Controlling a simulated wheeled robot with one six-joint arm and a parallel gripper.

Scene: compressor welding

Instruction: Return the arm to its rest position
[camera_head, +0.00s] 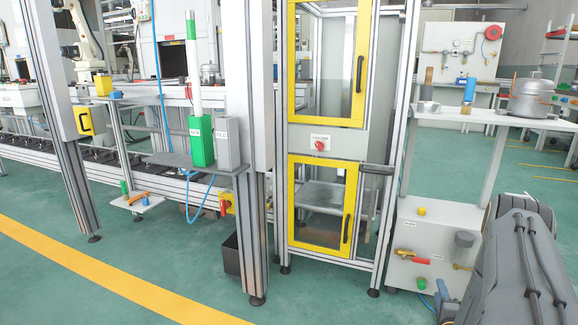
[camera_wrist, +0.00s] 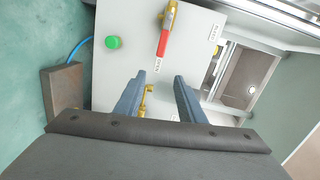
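My gripper (camera_wrist: 164,98) shows in the wrist view with its two blue-grey fingers apart and nothing between the tips. Behind the fingers is a white panel (camera_wrist: 120,65) with a green button (camera_wrist: 113,42) and a red-handled valve (camera_wrist: 165,35). A brass fitting shows between the fingers, behind them; I cannot tell how far off it is. In the head view, part of my dark grey arm (camera_head: 522,265) fills the lower right, and the gripper itself does not show there.
A white cabinet (camera_head: 415,240) stands left of my arm, below a bench (camera_head: 475,114) holding a metal pot (camera_head: 533,98). A yellow-framed cabinet (camera_head: 321,225) stands at centre. The green floor at lower left, with a yellow line (camera_head: 120,275), is clear.

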